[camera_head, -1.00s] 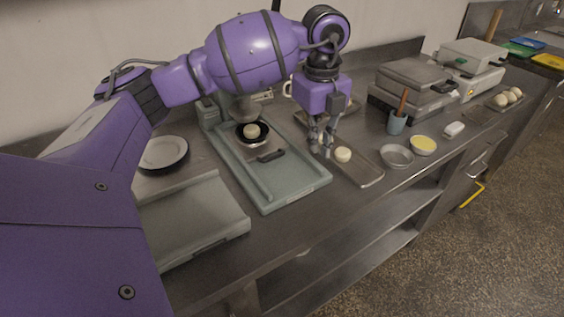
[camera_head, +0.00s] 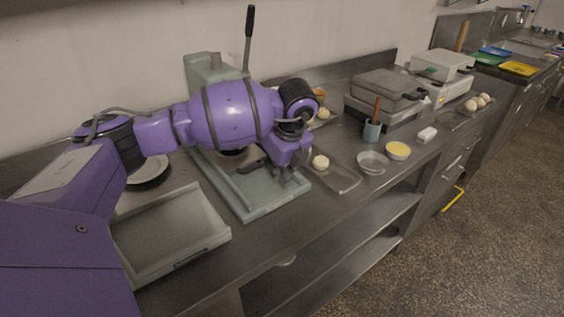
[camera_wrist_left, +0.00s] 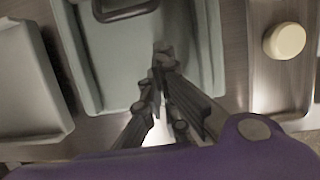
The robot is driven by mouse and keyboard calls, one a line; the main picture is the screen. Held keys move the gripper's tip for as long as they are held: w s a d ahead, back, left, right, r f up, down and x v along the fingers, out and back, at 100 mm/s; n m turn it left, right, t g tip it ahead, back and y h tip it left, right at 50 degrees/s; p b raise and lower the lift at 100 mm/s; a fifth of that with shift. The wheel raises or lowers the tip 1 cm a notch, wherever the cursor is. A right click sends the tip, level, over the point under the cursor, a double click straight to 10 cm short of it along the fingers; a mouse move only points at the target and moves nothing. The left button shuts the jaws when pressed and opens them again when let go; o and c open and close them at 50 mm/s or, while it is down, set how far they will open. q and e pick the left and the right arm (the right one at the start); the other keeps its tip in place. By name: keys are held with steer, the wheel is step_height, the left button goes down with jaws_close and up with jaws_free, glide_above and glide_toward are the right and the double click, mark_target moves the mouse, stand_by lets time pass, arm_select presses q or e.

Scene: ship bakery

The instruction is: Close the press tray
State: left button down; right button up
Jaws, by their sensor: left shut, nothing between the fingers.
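The dough press (camera_head: 203,68) stands against the wall with its black lever (camera_head: 249,38) upright. Its long grey-green base (camera_head: 247,196) reaches toward the counter's front edge. The press tray lies on this base, mostly hidden behind my arm; its dark handle (camera_head: 252,165) shows, and the handle is also at the top of the left wrist view (camera_wrist_left: 125,9). My left gripper (camera_head: 285,180) points down over the front right part of the base, on the front side of the handle and apart from it. Its fingers (camera_wrist_left: 162,58) are shut and empty. My right gripper is out of view.
An empty grey-green tray (camera_head: 172,232) lies left of the base. A metal tray with a dough ball (camera_head: 320,162) lies close on the right. Beyond are a metal bowl (camera_head: 373,162), a yellow-filled bowl (camera_head: 398,150) and a cup (camera_head: 371,131). A plate (camera_head: 150,170) is partly behind my arm.

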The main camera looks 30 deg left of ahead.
mark_target(261, 164)
arm_select(q)
steer(key=shift+w+a+f, duration=0.1)
steer(key=shift+w+a, duration=0.2)
steer(key=shift+a, duration=0.4)
steer(key=shift+w+a, duration=0.3)
steer(key=shift+a, duration=0.4)
steer(key=a, duration=0.1)
steer(key=w+a, duration=0.1)
steer(key=a, duration=0.2)
steer(key=shift+w+a+f+b, duration=0.1)
steer(key=shift+w+b, duration=0.2)
steer(key=shift+b, duration=0.05)
